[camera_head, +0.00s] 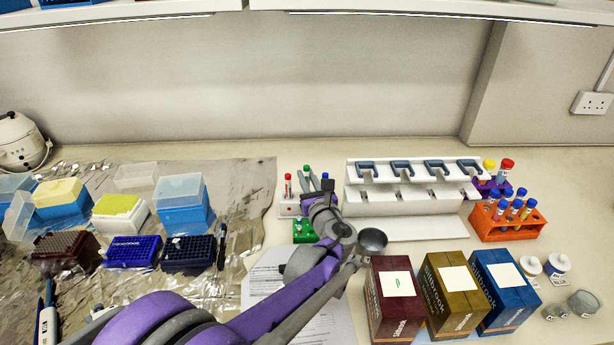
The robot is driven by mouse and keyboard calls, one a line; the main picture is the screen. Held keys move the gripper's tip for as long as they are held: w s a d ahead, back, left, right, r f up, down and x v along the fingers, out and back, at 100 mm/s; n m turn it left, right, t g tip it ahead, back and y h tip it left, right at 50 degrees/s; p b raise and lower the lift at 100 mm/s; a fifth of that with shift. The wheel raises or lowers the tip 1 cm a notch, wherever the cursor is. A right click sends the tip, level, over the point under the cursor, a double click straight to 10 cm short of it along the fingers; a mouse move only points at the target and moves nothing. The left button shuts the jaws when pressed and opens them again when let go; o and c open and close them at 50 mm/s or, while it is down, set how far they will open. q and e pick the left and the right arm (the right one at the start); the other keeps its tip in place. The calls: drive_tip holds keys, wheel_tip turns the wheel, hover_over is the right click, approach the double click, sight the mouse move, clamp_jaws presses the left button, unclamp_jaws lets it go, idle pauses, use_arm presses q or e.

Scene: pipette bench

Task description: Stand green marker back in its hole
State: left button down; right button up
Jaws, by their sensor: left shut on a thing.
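A white marker holder (285,209) stands at the back middle of the bench, left of the white pipette stand. A red-capped marker (288,186) stands upright in it. The green marker's cap (306,169) shows above the holder, higher than the red cap. A blue cap (325,176) shows to its right. My left gripper (314,185) reaches in front of the holder and is shut, seemingly on the green marker. The gripper hides the marker's lower part and the holder's right side, so I cannot tell whether its tip is in a hole. My right gripper is not in view.
A green block (303,231) sits in front of the holder. The white pipette stand (420,200), a grey cup (372,241) and a maroon box (391,305) are to the right. Tip boxes (183,215) stand on foil at left. Paper (262,280) lies under my arm.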

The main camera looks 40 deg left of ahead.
use_arm(q)
drive_tip(key=shift+f, duration=0.3)
drive_tip(key=c, duration=0.7)
unclamp_jaws()
drive_tip(key=shift+c, duration=0.2)
drive_tip(key=v, duration=0.7)
drive_tip(key=shift+s+d, duration=0.2)
drive_tip(key=shift+r, duration=0.15)
